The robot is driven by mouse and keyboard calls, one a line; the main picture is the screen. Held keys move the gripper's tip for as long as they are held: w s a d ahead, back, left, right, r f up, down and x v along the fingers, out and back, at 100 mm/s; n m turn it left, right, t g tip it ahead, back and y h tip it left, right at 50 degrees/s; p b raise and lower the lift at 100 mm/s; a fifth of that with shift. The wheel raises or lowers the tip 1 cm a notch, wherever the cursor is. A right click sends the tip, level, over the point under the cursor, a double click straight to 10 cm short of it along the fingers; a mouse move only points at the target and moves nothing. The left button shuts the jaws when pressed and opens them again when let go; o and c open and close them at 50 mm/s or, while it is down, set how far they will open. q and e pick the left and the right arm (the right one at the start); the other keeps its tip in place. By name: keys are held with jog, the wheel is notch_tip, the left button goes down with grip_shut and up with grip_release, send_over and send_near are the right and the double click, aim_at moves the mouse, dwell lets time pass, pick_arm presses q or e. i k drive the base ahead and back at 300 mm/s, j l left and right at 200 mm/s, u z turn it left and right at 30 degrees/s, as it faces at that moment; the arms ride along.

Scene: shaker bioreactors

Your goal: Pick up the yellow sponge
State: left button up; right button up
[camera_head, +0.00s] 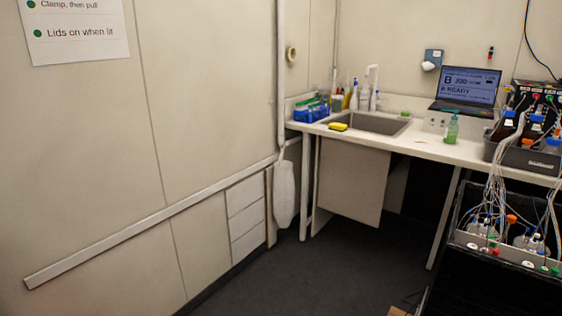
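The yellow sponge (338,127) is small and has a dark underside. It lies at the front left edge of the sink, on the pale counter (430,150) across the room. Neither of my grippers shows in the head view, and nothing is touching the sponge.
A sink (372,123) with a white tap (372,80) is set in the counter. Bottles and a blue rack (308,110) stand left of it; a laptop (468,88) and a green bottle (452,128) stand right. A shaker with tubed vessels (490,228) fills the right. The dark floor (320,270) is open.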

aim_at(335, 126)
jog(key=i+j, duration=0.1)
jog(key=i, duration=1.1)
jog(key=i+z, duration=0.35)
jog(key=i, duration=0.15)
jog(key=i+j+z, duration=0.15)
jog(key=i+z, duration=0.2)
jog(key=i, duration=0.15)
